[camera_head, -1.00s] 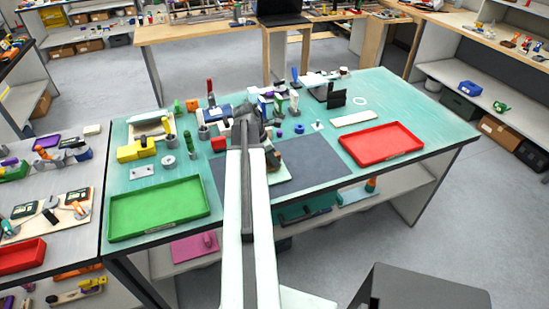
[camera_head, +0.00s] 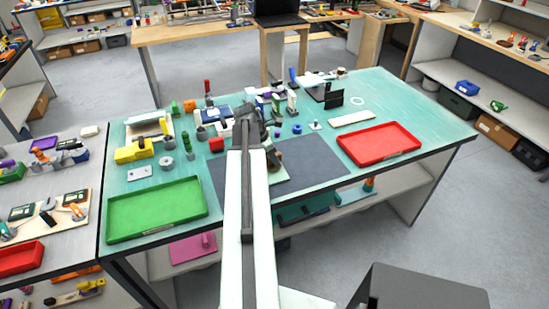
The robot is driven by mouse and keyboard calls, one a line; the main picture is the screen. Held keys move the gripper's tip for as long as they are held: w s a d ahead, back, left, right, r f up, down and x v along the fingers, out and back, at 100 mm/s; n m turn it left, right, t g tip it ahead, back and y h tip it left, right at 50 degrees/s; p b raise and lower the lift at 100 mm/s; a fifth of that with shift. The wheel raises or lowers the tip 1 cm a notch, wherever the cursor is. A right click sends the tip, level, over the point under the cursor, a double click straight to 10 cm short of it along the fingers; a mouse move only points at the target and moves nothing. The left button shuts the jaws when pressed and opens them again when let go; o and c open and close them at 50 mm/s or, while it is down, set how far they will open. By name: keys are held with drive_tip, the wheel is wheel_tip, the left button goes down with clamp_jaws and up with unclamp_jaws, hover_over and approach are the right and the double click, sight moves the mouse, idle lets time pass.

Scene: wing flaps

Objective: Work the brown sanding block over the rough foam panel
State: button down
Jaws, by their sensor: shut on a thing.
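My white arm reaches from the bottom of the picture to the middle of the teal bench. My gripper (camera_head: 271,149) points down over the grey mat and is small and dark, partly hidden by my own arm. It is shut on the brown sanding block (camera_head: 275,160), of which only a small part shows. Just below the block in the picture, a pale foam panel (camera_head: 281,176) lies on the mat, mostly covered by my arm. I cannot tell whether the block touches the panel.
A green tray (camera_head: 112,234) stands left of the grey mat (camera_head: 318,170) and a red tray (camera_head: 349,155) right of it. A yellow block (camera_head: 133,153) and several small parts crowd the bench's back and left. The mat's right side is clear.

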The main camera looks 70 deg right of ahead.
wheel_tip(320, 180, up, 7)
drive_tip(key=p, duration=0.7)
drive_tip(key=shift+w, duration=0.1)
